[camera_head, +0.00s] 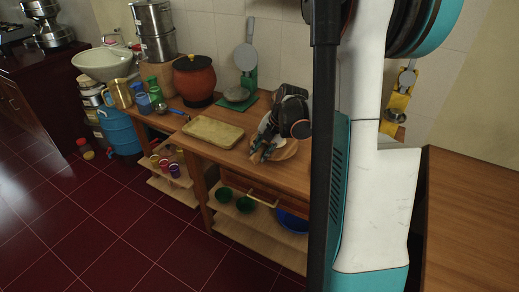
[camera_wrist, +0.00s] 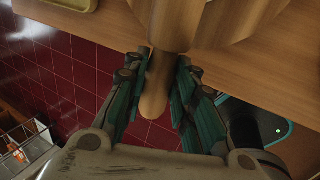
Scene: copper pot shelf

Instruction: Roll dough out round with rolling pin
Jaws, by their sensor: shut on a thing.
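In the wrist view my gripper (camera_wrist: 156,95) is shut on the handle of a wooden rolling pin (camera_wrist: 154,85). Its teal fingers lie on both sides of the handle, and the handle's rounded end points down the picture. The thicker body of the pin runs off the top edge. In the head view my gripper (camera_head: 262,152) is low over the wooden table, beside a round wooden board (camera_head: 287,149). My gripper and wrist cover part of the board. I cannot make out the dough in either view.
A yellowish rectangular tray (camera_head: 214,133) lies left of the board on the table. Red tiled floor is open in front.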

